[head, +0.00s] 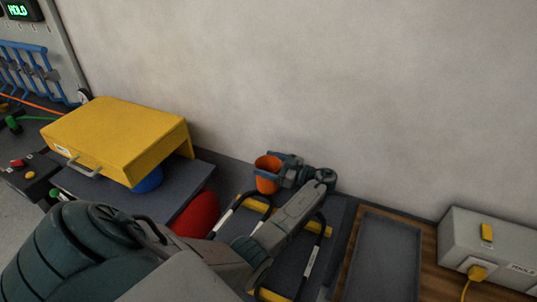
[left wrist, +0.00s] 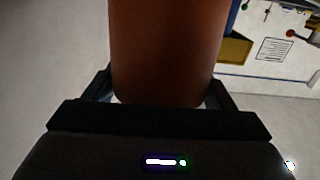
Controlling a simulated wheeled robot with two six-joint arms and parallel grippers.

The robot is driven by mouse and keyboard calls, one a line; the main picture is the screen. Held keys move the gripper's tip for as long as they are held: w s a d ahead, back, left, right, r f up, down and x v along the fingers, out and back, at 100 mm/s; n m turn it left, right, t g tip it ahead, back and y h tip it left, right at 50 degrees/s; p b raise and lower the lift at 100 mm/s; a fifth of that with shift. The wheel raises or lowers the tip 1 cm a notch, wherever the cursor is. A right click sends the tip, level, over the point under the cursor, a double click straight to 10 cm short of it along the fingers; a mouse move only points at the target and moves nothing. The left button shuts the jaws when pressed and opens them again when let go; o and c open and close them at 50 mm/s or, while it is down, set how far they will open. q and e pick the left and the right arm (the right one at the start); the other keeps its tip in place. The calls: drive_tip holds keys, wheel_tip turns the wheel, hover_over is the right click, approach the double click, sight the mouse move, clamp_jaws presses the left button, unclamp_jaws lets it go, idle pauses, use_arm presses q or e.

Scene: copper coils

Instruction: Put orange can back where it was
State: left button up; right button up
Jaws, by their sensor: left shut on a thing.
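The orange can (head: 266,181) is held in my left gripper (head: 277,172), near the wall in the middle of the head view. The can's top looks open and dark inside. In the left wrist view the can (left wrist: 168,50) fills the upper middle, between the two fingers of the left gripper (left wrist: 165,95). The can appears raised above the dark surface, but I cannot tell how far. My right gripper is not in view.
A yellow box with a handle (head: 115,135) stands at the left, with a blue round thing (head: 148,181) under it. A red rounded thing (head: 197,214) is partly behind my arm. A grey tray (head: 383,258) lies empty at the right, beside a grey tool box (head: 495,245).

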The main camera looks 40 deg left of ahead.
sight(264, 165)
use_arm(q)
drive_tip(key=shift+w+a+f+b, duration=0.2)
drive_tip(key=shift+w+a+b, duration=0.05)
drive_tip(key=shift+w+a, duration=0.35)
drive_tip(key=shift+w+a+f+b, duration=0.2)
drive_tip(key=shift+w+a, duration=0.3)
drive_tip(key=shift+a, duration=0.05)
wheel_tip(264, 165, down, 3)
drive_tip(key=shift+s+d+r+b, duration=0.1)
drive_tip(key=shift+b, duration=0.4)
drive_tip(key=o, duration=1.6)
drive_tip(key=shift+f, duration=0.2)
